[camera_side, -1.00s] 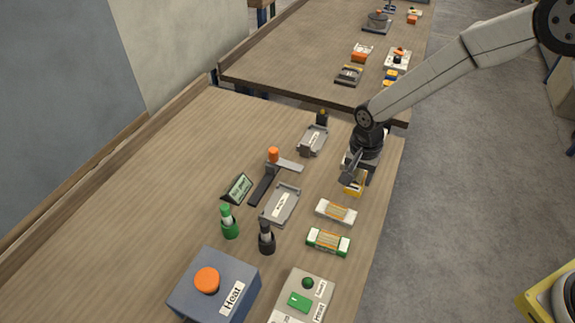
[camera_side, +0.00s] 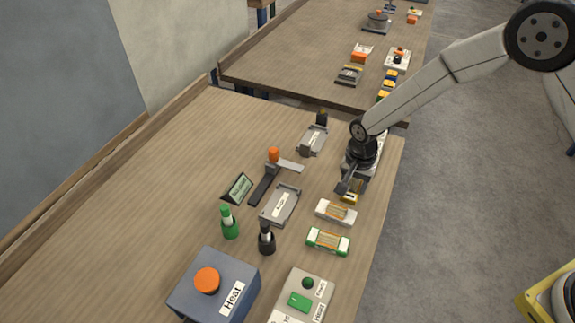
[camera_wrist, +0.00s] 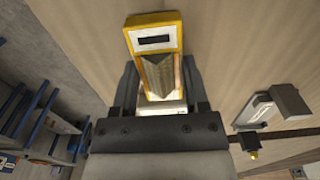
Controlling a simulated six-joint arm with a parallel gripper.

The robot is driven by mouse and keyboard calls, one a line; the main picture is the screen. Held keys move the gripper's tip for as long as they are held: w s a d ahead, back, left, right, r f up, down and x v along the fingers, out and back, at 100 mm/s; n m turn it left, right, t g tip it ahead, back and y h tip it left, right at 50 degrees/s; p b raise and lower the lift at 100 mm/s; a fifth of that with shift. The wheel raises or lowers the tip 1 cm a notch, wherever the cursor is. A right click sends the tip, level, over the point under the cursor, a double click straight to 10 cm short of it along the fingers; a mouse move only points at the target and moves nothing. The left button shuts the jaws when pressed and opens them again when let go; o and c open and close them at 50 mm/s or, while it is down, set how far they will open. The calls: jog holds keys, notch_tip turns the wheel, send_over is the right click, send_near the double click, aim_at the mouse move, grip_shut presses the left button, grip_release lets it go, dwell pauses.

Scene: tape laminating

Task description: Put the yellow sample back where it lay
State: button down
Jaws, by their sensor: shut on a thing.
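The yellow sample (camera_side: 349,199) is at my gripper (camera_side: 347,187) in the side view, near the right edge of the table and mostly hidden by the jaws. In the wrist view my gripper (camera_wrist: 160,80) is shut on the yellow sample (camera_wrist: 154,41), with a finger on each side. Its yellow-edged far end, with a dark slot on a white patch, sticks out beyond the fingers. I cannot tell whether it touches the table. A white sample (camera_side: 336,212) and a green-ended sample (camera_side: 328,242) lie in a column just in front of it.
A grey labelled tray (camera_side: 280,205) and an orange-knobbed roller tool (camera_side: 273,157) lie to the left. Another grey tray (camera_side: 312,140) is behind. Green (camera_side: 229,222) and black (camera_side: 266,239) bottles, a Heat box (camera_side: 215,285) and a button panel (camera_side: 302,300) stand in front.

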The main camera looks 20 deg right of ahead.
aim_at(355, 183)
jog(key=shift+f, duration=0.1)
jog(key=shift+c, duration=0.5)
grip_release()
notch_tip(355, 183, up, 12)
dwell(0.4)
jog(key=shift+r, duration=0.2)
jog(key=s+d+r+n+t, duration=0.2)
jog(key=s+d+n, duration=0.7)
jog(key=s+d, duration=0.5)
jog(key=s+r, duration=0.1)
jog(key=s, duration=0.1)
jog(key=shift+s+t, duration=0.3)
jog(key=shift+s, duration=0.1)
jog(key=shift+r, duration=0.1)
